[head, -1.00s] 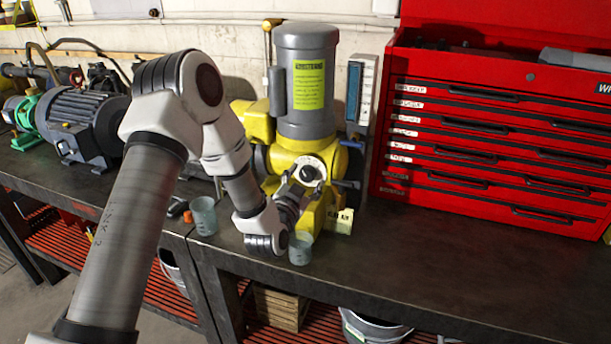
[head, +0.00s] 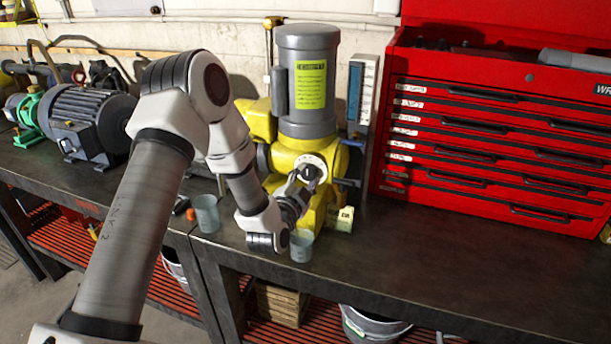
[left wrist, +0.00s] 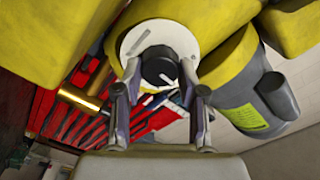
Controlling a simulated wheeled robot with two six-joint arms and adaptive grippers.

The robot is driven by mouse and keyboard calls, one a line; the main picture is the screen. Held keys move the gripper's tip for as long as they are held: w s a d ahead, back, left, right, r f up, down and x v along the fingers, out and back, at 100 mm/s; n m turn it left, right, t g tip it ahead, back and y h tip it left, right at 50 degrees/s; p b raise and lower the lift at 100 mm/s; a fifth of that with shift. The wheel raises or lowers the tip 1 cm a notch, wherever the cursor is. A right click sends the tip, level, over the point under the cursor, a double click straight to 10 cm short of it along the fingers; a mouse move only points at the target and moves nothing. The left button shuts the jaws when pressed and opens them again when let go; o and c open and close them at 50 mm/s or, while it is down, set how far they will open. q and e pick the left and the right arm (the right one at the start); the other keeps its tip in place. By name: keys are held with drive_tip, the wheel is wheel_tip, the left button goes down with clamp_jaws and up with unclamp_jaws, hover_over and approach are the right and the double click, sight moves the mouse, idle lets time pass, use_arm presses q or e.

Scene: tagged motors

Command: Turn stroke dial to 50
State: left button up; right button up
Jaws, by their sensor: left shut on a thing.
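The stroke dial is a black knob with a white mark (left wrist: 160,69) on a round white plate (left wrist: 157,40), on the front of a yellow pump (head: 285,160) with a grey motor (head: 307,85). In the left wrist view my left gripper (left wrist: 160,72) has one finger on each side of the knob, shut on it. The scale figures are too small to read. My right gripper is not in view.
Two translucent cups, one left (head: 205,213) and one in front (head: 301,245), stand near the pump. A yellow tag (head: 345,218) stands at its right foot. A red tool chest (head: 490,140) is at right. The bench front right is clear.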

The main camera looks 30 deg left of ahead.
use_arm(q)
drive_tip(key=o, duration=1.1)
drive_tip(key=shift+o, duration=0.2)
drive_tip(key=shift+w+a+f, duration=0.1)
drive_tip(key=v, duration=1.2)
